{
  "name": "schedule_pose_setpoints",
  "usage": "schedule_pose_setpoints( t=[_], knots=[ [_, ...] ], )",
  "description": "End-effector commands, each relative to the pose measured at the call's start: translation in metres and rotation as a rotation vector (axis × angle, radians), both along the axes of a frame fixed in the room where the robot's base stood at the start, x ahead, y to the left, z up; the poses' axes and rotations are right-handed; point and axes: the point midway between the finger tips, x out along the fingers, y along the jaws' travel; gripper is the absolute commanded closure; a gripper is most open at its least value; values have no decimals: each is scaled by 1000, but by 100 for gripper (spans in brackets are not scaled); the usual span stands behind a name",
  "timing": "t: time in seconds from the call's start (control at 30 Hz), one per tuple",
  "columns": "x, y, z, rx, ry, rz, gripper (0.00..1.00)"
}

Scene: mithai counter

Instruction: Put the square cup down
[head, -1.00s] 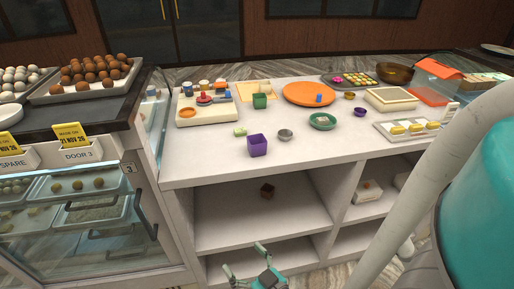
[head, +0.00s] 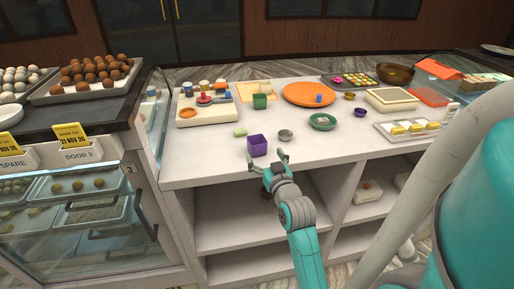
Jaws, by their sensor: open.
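A purple square cup (head: 258,146) stands upright on the white counter (head: 210,165), near its front edge. A smaller green square cup (head: 260,101) stands farther back, by a wooden tray. The task line does not say which of the two it means. My gripper (head: 266,157) is open and empty, just in front of the purple cup at the counter's front edge. Its fingers point toward the cup, with one at the lower left and one at the lower right. I cannot tell whether a finger touches the cup.
A small grey bowl (head: 286,135) sits close to the right of the purple cup, and a light green block (head: 240,132) is behind left. A green bowl (head: 322,122) and orange plate (head: 296,94) are farther right. The counter left of the cup is clear.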

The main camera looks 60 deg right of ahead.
Motion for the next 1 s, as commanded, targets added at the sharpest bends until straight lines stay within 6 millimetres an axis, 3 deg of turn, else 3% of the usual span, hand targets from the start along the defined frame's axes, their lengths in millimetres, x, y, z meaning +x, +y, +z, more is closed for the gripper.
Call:
schedule_pose_setpoints(
  t=[0.2, 0.47, 0.7, 1.0],
  knots=[
    [23, -20, 0, 0, -1, 2, 9],
    [34, -32, -1, 0, -1, 1, 9],
    [55, -58, -4, -1, 0, 1, 9],
    [64, -67, -4, -1, -1, 1, 9]
  ],
)
